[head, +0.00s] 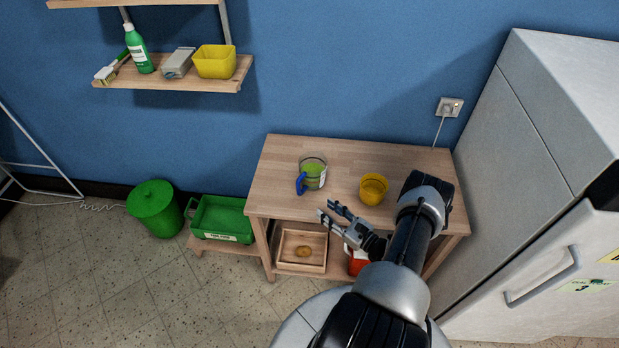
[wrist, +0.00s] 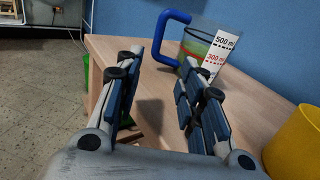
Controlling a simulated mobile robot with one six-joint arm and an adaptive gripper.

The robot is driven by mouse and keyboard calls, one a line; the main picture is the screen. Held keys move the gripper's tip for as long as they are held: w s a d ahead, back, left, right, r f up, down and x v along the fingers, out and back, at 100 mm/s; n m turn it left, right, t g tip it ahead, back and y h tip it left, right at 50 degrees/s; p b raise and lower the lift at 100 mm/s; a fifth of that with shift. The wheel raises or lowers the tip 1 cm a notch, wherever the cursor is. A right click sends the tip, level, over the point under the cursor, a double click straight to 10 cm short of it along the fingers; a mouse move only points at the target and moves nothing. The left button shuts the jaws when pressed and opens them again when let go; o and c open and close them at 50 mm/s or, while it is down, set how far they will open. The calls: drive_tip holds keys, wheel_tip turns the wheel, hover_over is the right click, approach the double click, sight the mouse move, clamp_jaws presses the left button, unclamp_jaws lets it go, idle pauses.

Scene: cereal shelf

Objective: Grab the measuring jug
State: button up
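The measuring jug (head: 313,172) stands upright on the wooden table (head: 281,158). It is clear with green on it and has a blue handle on its left. In the wrist view the jug (wrist: 212,48) shows its 500 ml and 300 ml marks, beyond my gripper's fingers, with the blue handle (wrist: 163,30) toward the left. My gripper (head: 329,212) is open and empty near the table's front edge, in front of the jug and apart from it. In the wrist view the gripper's fingers (wrist: 155,85) are spread, with bare table between them.
A yellow cup (head: 373,188) stands on the table right of the jug; it shows at the right in the wrist view (wrist: 296,145). A wooden box (head: 302,265) and a red item sit on the lower shelf. A fridge (head: 540,130) stands to the right.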

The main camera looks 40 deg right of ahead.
sight(300, 192)
drive_tip(key=w, duration=0.5)
drive_tip(key=w+b, duration=0.1)
drive_tip(key=w, duration=0.2)
drive_tip(key=shift+a, duration=0.35)
drive_tip(key=w, duration=0.2)
drive_tip(key=w+a+b, duration=0.1)
drive_tip(key=w, duration=0.1)
drive_tip(key=shift+w+r, duration=0.2)
drive_tip(key=shift+w, duration=0.6)
drive_tip(key=shift+c, duration=0.3)
clamp_jaws()
drive_tip(key=shift+d+r, duration=0.1)
